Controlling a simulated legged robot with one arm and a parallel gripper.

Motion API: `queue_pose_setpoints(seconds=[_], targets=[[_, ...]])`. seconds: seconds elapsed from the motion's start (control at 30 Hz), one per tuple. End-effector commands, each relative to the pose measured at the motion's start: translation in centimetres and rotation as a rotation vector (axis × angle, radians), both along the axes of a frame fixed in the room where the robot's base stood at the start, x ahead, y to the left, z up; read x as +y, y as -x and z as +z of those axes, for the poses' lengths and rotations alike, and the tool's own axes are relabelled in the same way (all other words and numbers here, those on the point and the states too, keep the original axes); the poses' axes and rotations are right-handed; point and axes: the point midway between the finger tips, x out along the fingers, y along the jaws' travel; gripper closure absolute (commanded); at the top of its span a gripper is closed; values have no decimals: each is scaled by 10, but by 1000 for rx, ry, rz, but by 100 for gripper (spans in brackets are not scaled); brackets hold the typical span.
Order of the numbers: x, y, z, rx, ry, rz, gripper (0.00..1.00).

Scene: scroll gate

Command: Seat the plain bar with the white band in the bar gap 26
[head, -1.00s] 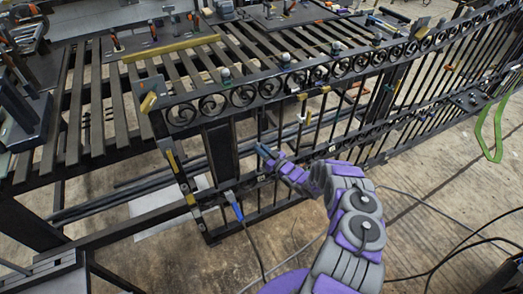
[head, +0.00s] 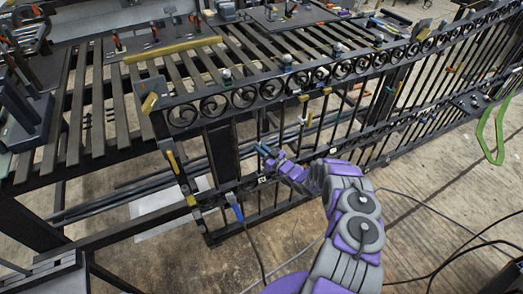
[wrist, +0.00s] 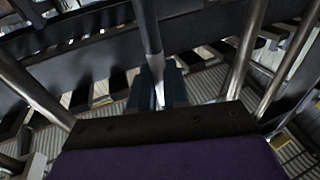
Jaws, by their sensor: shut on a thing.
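The dark scroll gate (head: 250,95) stands across the head view, with a row of scrolls under its top rail and upright bars below. My gripper (head: 266,152) is at the gate's bars, left of the picture's middle, above the lower rail. In the wrist view my gripper (wrist: 163,88) is shut on a plain grey bar (wrist: 150,35), which runs upward from between the fingers.
A blue clamp (head: 235,207) with a cable hangs at the gate's lower left. Yellow clamps (head: 149,103) sit on the left end. A slatted bench (head: 100,105) stands behind. A green strap (head: 499,130) hangs at right. Cables lie on the open floor in front.

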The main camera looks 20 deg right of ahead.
Motion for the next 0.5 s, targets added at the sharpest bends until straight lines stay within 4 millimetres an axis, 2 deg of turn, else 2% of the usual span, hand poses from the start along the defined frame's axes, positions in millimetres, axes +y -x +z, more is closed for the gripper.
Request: queue_pose_setpoints(seconds=[0.2, 0.23, 0.5], targets=[[0, 0, -3, 7, 0, -2, 100], [0, 0, -3, 7, 0, -2, 81], [0, 1, -1, 4, 1, -1, 55]])
